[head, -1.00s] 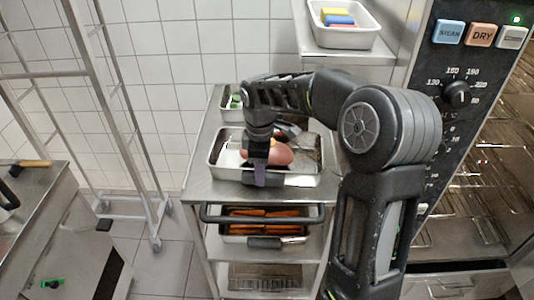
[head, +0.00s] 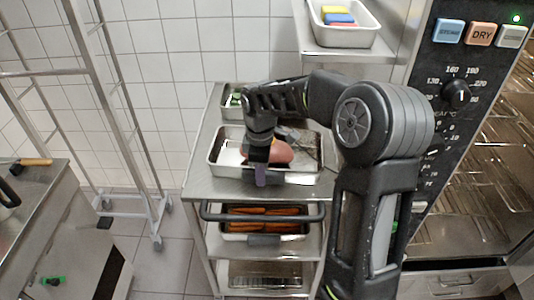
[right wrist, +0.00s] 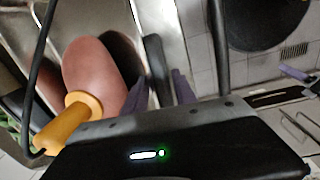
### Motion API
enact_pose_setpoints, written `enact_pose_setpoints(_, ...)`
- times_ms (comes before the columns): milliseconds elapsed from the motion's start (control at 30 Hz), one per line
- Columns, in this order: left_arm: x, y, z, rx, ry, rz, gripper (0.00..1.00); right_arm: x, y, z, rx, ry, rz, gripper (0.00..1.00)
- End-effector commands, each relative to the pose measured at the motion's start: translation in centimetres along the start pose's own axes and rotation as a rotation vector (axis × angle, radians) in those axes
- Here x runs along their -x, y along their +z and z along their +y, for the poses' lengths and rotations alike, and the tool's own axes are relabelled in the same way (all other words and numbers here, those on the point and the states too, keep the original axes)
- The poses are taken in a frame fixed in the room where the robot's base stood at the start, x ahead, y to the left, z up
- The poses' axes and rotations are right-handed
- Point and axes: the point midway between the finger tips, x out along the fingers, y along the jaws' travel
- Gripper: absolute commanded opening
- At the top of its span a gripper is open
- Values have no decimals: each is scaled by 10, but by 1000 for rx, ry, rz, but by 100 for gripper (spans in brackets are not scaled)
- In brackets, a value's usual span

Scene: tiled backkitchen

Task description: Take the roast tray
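The roast tray (head: 302,178) is a shallow metal tray on the top shelf of a steel trolley. It holds a pinkish-brown roast (head: 270,152), which also shows in the right wrist view (right wrist: 92,72) with a yellow-orange end piece. My right gripper (head: 261,177) reaches down over the tray's front rim and hides part of it. In the right wrist view its two purple fingertips (right wrist: 159,92) stand apart, one on each side of a dark handle-like bar (right wrist: 156,60) at the tray edge. A gap shows, so the fingers look open. My left gripper is not in view.
The trolley's dark push bar (head: 225,217) runs in front of the tray. A tray of orange food (head: 238,236) is on the shelf below. A small tray with green contents (head: 232,101) stands behind. An oven (head: 450,120) is close on the right. Floor at left is partly clear.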

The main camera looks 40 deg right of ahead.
Motion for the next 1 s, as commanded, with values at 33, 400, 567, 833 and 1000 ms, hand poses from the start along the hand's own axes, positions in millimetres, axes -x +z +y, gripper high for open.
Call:
enact_pose_setpoints(33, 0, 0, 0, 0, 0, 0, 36, 0, 0, 0, 0, 0, 0, 28)
enact_pose_setpoints(400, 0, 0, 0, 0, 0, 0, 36, 0, 0, 0, 0, 0, 0, 0)
enact_pose_setpoints(567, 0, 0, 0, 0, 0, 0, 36, 0, 0, 0, 0, 0, 0, 0)
enact_pose_setpoints(833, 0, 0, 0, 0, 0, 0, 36, 0, 0, 0, 0, 0, 0, 0)
enact_pose_setpoints(1000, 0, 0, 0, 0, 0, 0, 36, 0, 0, 0, 0, 0, 0, 0)
